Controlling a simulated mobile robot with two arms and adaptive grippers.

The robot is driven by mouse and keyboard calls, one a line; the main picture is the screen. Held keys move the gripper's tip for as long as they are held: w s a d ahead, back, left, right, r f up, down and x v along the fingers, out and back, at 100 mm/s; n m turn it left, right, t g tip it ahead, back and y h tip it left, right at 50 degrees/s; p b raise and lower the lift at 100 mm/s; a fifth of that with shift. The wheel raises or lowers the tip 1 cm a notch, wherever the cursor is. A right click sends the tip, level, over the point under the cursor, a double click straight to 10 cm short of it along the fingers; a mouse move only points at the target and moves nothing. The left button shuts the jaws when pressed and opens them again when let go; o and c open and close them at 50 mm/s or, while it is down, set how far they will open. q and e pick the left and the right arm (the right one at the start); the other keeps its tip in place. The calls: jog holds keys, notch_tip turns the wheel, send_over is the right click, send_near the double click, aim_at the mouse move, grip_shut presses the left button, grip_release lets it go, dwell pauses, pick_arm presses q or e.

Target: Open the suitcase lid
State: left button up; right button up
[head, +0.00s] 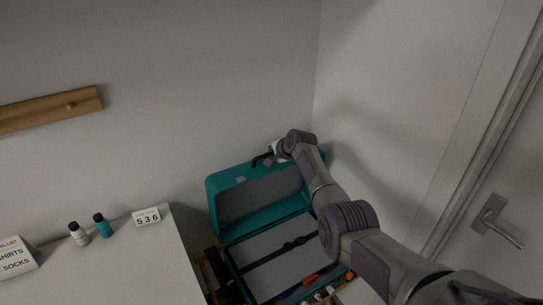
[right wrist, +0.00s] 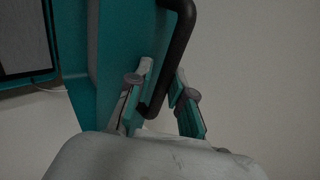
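The teal suitcase stands with its lid (head: 222,186) raised steeply and tilted back toward the wall, its grey lining showing. The open base (head: 284,262) has a dark strap across it and several small items at its front right. My right gripper (right wrist: 164,72) is at the top edge of the lid, and in the head view my own arm partly covers it. In the right wrist view its fingers are apart, with the black handle (right wrist: 180,45) running between them. The lid's teal shell (right wrist: 105,65) is close beside the left finger. My left gripper is out of view.
A white cabinet top (head: 130,265) at left holds a white bottle (head: 78,234), a teal bottle (head: 102,225), a number block (head: 146,217) and a list sign (head: 14,258). Walls close in behind the suitcase; a door with a handle (head: 497,222) is at right.

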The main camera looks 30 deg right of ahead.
jog(key=shift+o, duration=0.9)
jog(key=v, duration=1.2)
jog(key=shift+d, duration=0.1)
